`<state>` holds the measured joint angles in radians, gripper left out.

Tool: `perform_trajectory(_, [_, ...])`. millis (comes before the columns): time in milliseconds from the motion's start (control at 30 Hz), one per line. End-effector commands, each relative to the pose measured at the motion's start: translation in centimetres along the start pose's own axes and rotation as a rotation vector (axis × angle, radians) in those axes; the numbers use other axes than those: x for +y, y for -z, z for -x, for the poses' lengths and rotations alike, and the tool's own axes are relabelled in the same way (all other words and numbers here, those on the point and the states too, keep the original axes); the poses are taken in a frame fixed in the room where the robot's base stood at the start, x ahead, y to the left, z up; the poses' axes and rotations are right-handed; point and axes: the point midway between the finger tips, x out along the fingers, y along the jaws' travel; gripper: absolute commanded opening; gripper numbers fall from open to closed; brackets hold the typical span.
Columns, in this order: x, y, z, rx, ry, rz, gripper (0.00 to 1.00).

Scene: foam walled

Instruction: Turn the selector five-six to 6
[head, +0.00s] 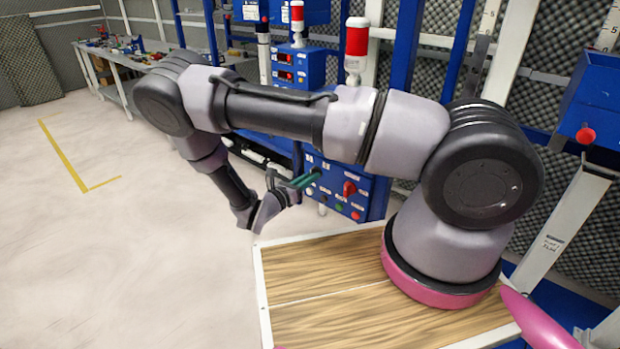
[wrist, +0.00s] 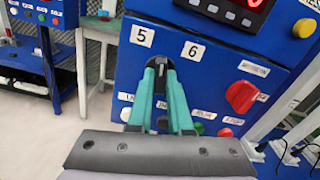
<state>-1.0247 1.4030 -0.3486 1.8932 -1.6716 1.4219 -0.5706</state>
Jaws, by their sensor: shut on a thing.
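The blue control panel (wrist: 225,75) fills much of the wrist view, with a white label 5 (wrist: 142,36) and a white label 6 (wrist: 193,50) on its upper face. My gripper (wrist: 161,68) has teal fingers reaching to the panel just below and between these labels. They are shut on the dark selector five-six (wrist: 162,72), which is mostly hidden between them. I cannot tell which number it points to. In the head view my gripper (head: 314,176) meets the left part of the same panel (head: 333,180).
A red rotary switch (wrist: 241,96) sits right of the fingers on the panel. Several buttons, including a red one (wrist: 225,132), are below. A red digital display (wrist: 240,10) is above. In the head view, open floor (head: 150,240) lies left of the panel.

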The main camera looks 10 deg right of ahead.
Motion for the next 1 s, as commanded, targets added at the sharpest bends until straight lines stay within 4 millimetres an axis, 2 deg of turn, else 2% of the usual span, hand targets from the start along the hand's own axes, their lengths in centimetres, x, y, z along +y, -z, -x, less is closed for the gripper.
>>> perform_trajectory(600, [0.15,0.09,0.13,0.003,-0.002,-0.538,0.00])
perform_trajectory(1000, [0.18,0.09,0.10,0.004,-0.002,-0.707,0.00])
